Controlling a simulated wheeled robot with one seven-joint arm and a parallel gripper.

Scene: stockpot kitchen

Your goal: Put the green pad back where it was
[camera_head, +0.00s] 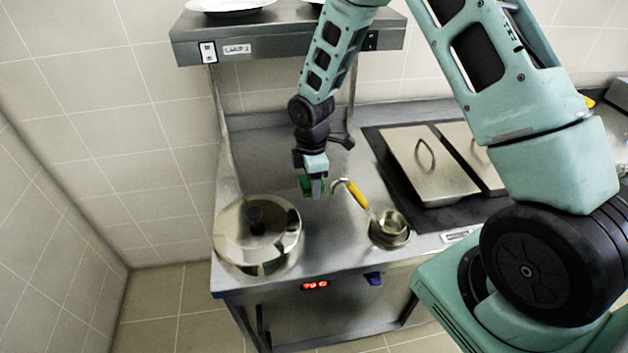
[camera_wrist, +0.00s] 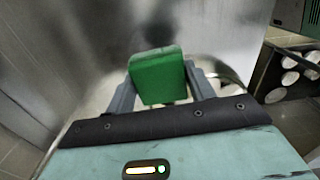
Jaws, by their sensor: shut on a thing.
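The green pad (camera_wrist: 157,75) is between the two fingers of my gripper (camera_wrist: 160,92), which is shut on it. In the head view, my gripper (camera_head: 316,188) is above the steel counter, and the pad (camera_head: 306,184) shows as a small dark green patch, partly hidden by the fingers. The gripper is right of and behind the lidded stockpot (camera_head: 282,232). In the head view I cannot tell how high the pad is above the counter.
A ladle with a yellow handle (camera_head: 357,193) rests in a small steel pot (camera_head: 390,230) to the right of my gripper. Steel lids (camera_head: 430,170) cover wells farther right. A shelf (camera_head: 270,38) with plates overhangs the back. Bare counter (camera_head: 325,235) lies between the pots.

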